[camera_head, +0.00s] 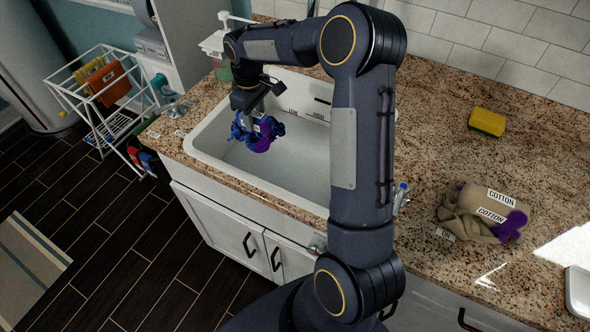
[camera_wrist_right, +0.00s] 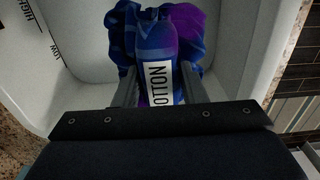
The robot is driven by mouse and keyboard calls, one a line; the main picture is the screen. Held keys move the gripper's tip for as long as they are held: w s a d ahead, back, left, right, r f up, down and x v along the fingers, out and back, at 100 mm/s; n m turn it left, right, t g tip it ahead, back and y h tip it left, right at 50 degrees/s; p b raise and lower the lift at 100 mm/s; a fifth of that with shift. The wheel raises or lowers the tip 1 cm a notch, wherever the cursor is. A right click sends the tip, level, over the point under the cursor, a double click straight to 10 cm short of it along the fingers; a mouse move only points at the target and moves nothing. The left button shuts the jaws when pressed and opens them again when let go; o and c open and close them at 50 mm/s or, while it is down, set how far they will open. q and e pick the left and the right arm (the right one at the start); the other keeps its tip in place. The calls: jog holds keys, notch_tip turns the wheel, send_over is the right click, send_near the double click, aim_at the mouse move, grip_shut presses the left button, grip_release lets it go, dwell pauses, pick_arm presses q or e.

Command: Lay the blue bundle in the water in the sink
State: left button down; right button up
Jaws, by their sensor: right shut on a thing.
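The blue bundle (camera_head: 259,134) has purple patches and hangs in my right gripper (camera_head: 254,112), over the left part of the white sink (camera_head: 300,205). The right gripper is shut on it. In the right wrist view the bundle (camera_wrist_right: 165,50) sits between the two fingers, and its white label reads "OTTON", the rest being cut off. Pale sink walls (camera_wrist_right: 85,25) surround it there. I cannot tell whether the bundle touches the water; the water surface is hard to make out in the sink. My left gripper is not in view.
A beige bundle (camera_head: 470,212) labelled "COTTON" and a yellow sponge (camera_head: 487,122) lie on the granite counter (camera_head: 430,150) right of the sink. A soap dispenser (camera_head: 217,45) stands behind the sink's left end. A white rack (camera_head: 100,85) stands left on the floor.

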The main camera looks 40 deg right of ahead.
aim_at(257, 133)
notch_tip(257, 133, down, 7)
jog(key=b, duration=0.5)
jog(key=shift+w+d, duration=0.1)
jog(key=shift+w, duration=0.05)
notch_tip(257, 133, down, 10)
jog(key=shift+f, duration=0.1)
jog(key=o, duration=0.6)
jog(key=shift+f, duration=0.1)
jog(key=shift+c, duration=0.2)
jog(key=o, duration=0.5)
jog(key=shift+c, duration=0.2)
